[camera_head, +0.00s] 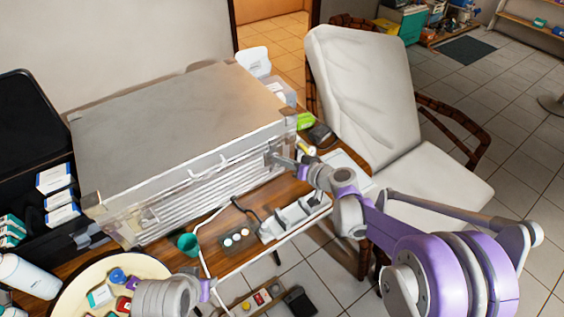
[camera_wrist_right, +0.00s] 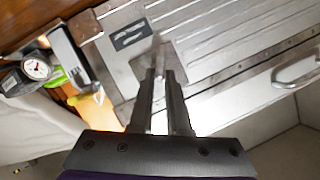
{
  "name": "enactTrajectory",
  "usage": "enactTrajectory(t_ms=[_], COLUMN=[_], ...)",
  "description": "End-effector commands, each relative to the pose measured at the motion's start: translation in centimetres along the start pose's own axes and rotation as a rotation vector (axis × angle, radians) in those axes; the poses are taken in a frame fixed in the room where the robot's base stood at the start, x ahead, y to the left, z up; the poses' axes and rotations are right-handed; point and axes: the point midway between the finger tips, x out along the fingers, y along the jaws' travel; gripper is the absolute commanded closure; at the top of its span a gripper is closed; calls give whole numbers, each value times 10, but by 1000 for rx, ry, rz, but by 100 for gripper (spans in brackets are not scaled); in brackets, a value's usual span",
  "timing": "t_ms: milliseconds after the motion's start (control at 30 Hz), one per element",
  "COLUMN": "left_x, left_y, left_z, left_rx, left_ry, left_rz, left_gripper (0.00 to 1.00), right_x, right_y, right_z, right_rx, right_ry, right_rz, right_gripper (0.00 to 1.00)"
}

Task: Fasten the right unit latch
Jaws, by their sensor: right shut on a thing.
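The dental unit (camera_head: 180,115) is a large grey metal case on the wooden table, with a slatted front. My right gripper (camera_head: 277,158) is at the right end of its front, by the right latch. In the right wrist view my right gripper (camera_wrist_right: 160,75) is shut on the latch (camera_wrist_right: 158,50), a thin, blurred metal piece over a square plate on the case. The fingers hide part of the latch, and I cannot tell whether it is fastened. Part of my left arm shows at the bottom of the head view, near the round tray; its fingertips cannot be made out.
A round tray (camera_head: 66,300) with small boxes is at the lower left. A green cup (camera_head: 188,243) and an instrument holder (camera_head: 296,217) stand before the case. A gauge (camera_wrist_right: 36,67) is beside it in the wrist view. A white chair (camera_head: 365,90) stands to the right.

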Motion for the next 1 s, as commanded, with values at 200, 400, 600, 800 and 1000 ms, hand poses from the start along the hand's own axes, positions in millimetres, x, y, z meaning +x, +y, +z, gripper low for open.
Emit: enactTrajectory(t_ms=[200, 400, 600, 800, 1000], left_x=[10, 20, 31, 42, 51], left_y=[0, 0, 0, 0, 0], left_z=[6, 11, 16, 22, 26], left_rx=[0, 0, 0, 0, 0], left_ry=[-4, -7, -11, -15, -18], left_rz=[0, 0, 0, 0, 0], left_gripper=[60, 60, 60, 60, 60], right_x=[1, 1, 2, 2, 2], right_y=[4, 7, 9, 10, 11], right_z=[2, 3, 4, 5, 6], right_rx=[192, 369, 544, 705, 835], right_ry=[1, 1, 0, 1, 0], right_rz=[-79, -152, -225, -291, -345], right_gripper=[100, 100, 100, 100, 100])
